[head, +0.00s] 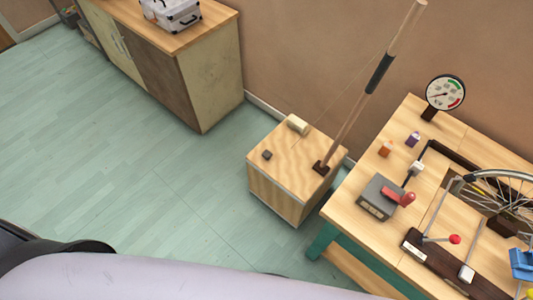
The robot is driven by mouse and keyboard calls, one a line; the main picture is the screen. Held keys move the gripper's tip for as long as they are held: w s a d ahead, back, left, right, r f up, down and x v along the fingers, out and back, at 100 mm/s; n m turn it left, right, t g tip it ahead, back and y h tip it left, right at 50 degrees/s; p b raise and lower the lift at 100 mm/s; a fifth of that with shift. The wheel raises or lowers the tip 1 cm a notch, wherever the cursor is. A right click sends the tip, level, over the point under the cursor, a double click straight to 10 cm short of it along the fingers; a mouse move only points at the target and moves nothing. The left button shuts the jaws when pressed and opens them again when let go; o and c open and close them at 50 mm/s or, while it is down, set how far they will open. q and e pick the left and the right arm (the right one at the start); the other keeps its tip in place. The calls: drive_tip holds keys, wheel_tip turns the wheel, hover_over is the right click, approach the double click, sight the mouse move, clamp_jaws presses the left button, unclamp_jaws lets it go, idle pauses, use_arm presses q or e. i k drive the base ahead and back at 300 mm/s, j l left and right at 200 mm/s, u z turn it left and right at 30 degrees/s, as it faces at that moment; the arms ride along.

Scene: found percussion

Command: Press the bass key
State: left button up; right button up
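A wooden box (275,195) stands on the floor in the middle, with a tall pole (347,124) rising from its right edge and a thin string running up towards the pole. A cream block (298,125) and a small dark grey block (267,155) sit on its top. No label shows, so I cannot tell which piece is the bass key. Neither of my grippers is in view.
A workbench (345,204) at right holds a dial gauge (445,93), a grey box with a red lever (380,197) and a spoked wheel (503,193). A cabinet (171,75) with a silver case (172,16) stands behind. The floor at left is clear.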

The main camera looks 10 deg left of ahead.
sight(266, 154)
drive_tip(key=i+j, duration=1.1)
drive_tip(key=z, duration=1.45)
